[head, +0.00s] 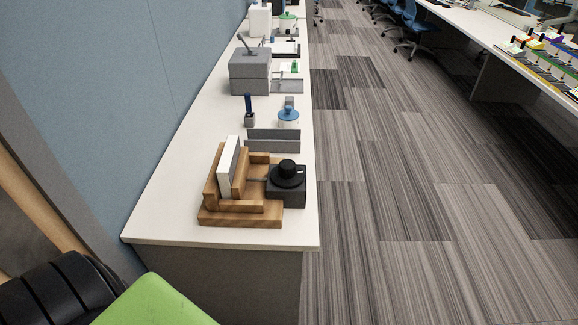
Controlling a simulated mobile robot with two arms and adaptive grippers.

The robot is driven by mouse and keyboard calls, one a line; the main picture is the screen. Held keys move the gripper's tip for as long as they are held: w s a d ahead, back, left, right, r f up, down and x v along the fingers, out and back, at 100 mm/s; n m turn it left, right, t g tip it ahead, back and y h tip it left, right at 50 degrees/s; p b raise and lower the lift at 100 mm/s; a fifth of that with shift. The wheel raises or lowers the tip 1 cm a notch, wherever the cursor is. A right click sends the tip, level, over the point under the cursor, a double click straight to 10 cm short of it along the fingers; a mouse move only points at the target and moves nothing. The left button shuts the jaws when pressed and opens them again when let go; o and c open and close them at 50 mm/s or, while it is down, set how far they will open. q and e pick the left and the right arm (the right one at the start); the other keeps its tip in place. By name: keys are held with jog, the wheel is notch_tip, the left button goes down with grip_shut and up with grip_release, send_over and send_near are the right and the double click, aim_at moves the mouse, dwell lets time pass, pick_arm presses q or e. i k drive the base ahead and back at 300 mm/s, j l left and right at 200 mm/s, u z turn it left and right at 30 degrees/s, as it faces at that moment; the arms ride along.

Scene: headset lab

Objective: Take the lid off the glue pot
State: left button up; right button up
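No glue pot can be told for certain in the head view. A small white pot with a blue lid (288,114) stands upright on the long white bench, behind the grey panels. A black round knobbed piece (288,172) sits on a dark grey block (287,195) nearer the bench's front end; it may be a lid, but I cannot tell. A white pot with a green band (287,23) stands at the far end. Neither of my grippers is in view.
The white bench (160,219) runs away along a blue wall panel. A wooden stand (240,218) holds a white slab. A grey box (249,72) stands farther back. Striped carpet (400,200) lies clear to the right. A black and green object (155,304) fills the lower left.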

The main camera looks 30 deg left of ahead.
aim_at(288, 114)
jog(key=u, duration=0.25)
jog(key=i+l+u, duration=0.25)
jog(key=i+u, duration=0.2)
jog(key=i+l+u, duration=0.3)
jog(key=u, duration=0.2)
jog(key=i+l+u, duration=0.25)
jog(key=l+u, duration=0.2)
jog(key=l, duration=0.1)
